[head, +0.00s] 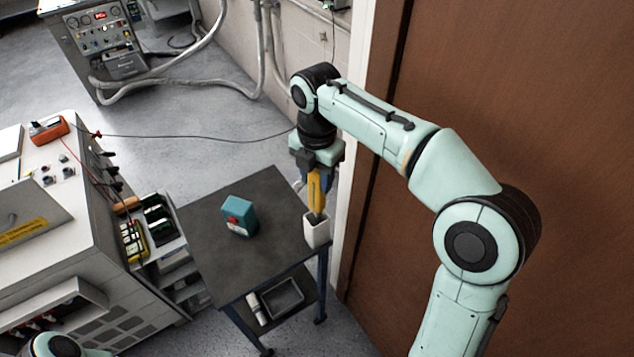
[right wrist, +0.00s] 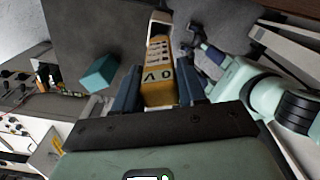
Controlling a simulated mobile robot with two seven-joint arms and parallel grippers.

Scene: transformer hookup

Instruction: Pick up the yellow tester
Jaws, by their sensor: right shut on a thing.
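The yellow tester (head: 315,191) is upright between the fingers of my right gripper (head: 317,172), at the right side of the dark table. The gripper is shut on its upper part. Its lower end is at the mouth of a white cup (head: 316,231); I cannot tell whether its tip is still inside. In the right wrist view the tester (right wrist: 158,78) shows its marked yellow face between the dark fingers, with part of the white cup (right wrist: 160,22) beyond it. My left gripper is not in view.
A teal box (head: 239,216) with a red part stands on the dark table (head: 205,215), left of the cup. A yellow-green meter (head: 133,241) sits in a side rack of the grey cabinet. A brown door (head: 480,90) is close behind my right arm.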

